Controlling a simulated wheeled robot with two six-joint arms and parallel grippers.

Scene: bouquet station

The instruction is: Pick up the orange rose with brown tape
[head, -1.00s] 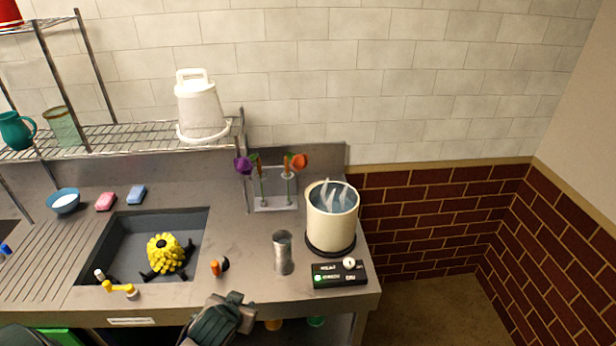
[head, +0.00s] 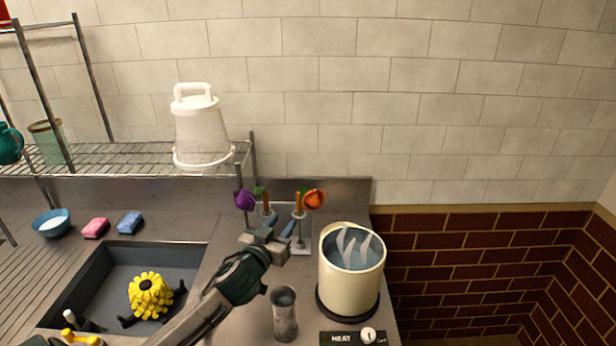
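The orange rose (head: 314,199) stands in a clear holder (head: 301,247) against the back of the counter, its bloom leaning right. A brown-orange band (head: 298,203) shows on its stem below the bloom. A purple rose (head: 244,200) stands to its left, with a similar band (head: 267,201) near it. My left gripper (head: 281,219) is in front of the holder, just below the blooms. Its two fingers are apart, with nothing seen between them, and they partly hide the stems and the holder. My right gripper is not in view.
A cream pot (head: 351,284) of water stands right of the holder, behind a black heat control (head: 345,338). A grey metal cup (head: 285,316) stands in front. A wire shelf (head: 110,156) holds a white bucket (head: 200,132).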

